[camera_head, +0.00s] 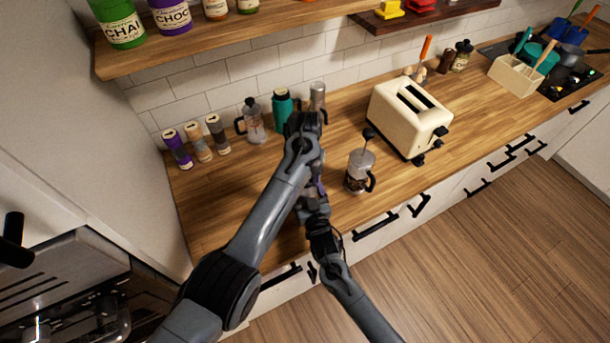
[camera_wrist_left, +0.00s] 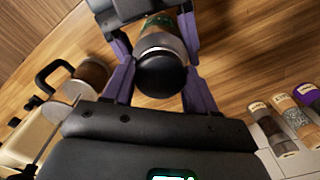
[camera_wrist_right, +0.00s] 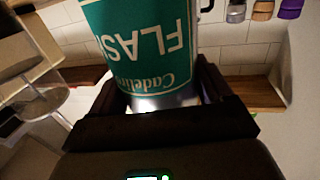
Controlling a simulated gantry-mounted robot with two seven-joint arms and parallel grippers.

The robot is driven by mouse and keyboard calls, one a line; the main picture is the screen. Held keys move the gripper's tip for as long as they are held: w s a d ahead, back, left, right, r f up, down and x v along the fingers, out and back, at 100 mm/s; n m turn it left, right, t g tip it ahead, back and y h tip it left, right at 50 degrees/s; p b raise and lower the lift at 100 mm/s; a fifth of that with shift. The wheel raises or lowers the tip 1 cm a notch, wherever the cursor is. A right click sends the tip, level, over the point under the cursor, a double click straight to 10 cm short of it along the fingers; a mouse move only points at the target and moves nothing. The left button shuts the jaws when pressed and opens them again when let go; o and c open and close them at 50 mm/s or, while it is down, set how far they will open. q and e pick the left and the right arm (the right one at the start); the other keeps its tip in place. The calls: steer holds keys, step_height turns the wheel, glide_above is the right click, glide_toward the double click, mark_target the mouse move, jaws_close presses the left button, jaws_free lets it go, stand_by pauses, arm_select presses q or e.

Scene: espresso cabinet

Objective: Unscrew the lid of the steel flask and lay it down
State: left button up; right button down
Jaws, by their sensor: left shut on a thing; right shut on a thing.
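The steel flask shows in the left wrist view, with a bare steel shoulder (camera_wrist_left: 162,44) and a black lid (camera_wrist_left: 162,76). Its teal label (camera_wrist_right: 140,42) fills the upper part of the right wrist view, with bare steel below. My left gripper (camera_wrist_left: 154,48) is shut around the lid end. My right gripper (camera_wrist_right: 160,97) is shut on the flask's body. In the head view my left arm hides the flask almost fully; the grippers meet above the counter near its front edge. Whether the lid has turned or is loose cannot be told.
A French press (camera_head: 360,172) stands close right of my grippers, with a cream toaster (camera_head: 409,117) behind it. The counter's left part (camera_head: 212,207) is clear.

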stand_by(0.8)
arm_select(q)
steer(key=o, duration=1.1)
steer(key=shift+o, duration=0.2)
